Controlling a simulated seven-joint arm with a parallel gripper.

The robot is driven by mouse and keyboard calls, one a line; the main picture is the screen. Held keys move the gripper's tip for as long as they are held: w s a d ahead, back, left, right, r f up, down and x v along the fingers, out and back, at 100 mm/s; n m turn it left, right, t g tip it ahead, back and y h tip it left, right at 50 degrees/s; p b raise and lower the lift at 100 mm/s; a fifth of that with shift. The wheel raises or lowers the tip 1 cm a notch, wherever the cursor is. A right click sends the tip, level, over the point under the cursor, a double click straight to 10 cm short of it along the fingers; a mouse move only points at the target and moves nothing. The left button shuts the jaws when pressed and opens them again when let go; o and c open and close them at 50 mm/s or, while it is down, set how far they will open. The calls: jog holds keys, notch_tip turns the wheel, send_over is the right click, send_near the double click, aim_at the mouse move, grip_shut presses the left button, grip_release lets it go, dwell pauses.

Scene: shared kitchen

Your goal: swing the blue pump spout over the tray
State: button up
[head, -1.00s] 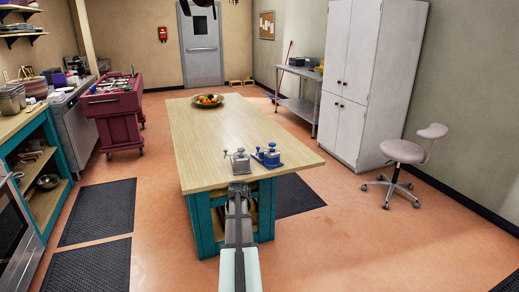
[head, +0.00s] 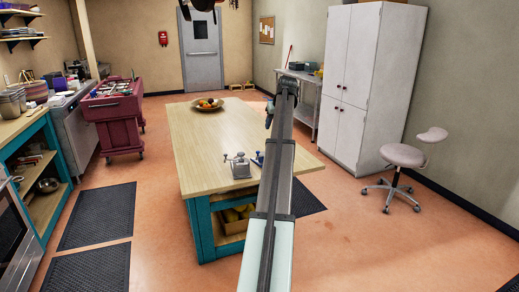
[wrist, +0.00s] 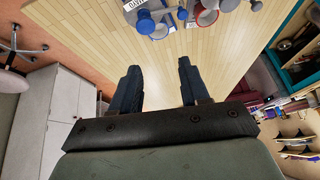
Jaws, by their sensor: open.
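The blue pump (head: 258,157) stands on the near right part of the wooden table, mostly hidden behind my arm in the head view. In the wrist view the blue pump (wrist: 147,22) is at the top edge, partly cut off, with a white label beside it. In the head view my gripper (head: 269,112) is partly hidden by my arm.
A grey pump (head: 240,166) stands close to the left of the blue one. A fruit bowl (head: 208,104) sits at the table's far end. The wooden table (head: 200,140) is bare between them. A white cabinet (head: 355,90) and a stool (head: 402,158) stand to the right.

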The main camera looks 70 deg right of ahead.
jog(key=w+f+n+y, duration=0.1)
jog(key=w+f+n, duration=0.1)
jog(key=f, duration=0.2)
jog(key=w+f+n+y, duration=0.1)
jog(key=w+f+n, duration=0.1)
jog(key=f+n, duration=0.1)
jog(key=w+f+n, duration=0.2)
jog(key=f, duration=0.3)
jog(key=shift+w+a+f+n+y, duration=0.1)
jog(key=shift+w+f+n+y, duration=0.25)
jog(key=shift+n+y, duration=0.05)
dwell(0.3)
jog(key=shift+c, duration=0.3)
grip_shut()
dwell(0.3)
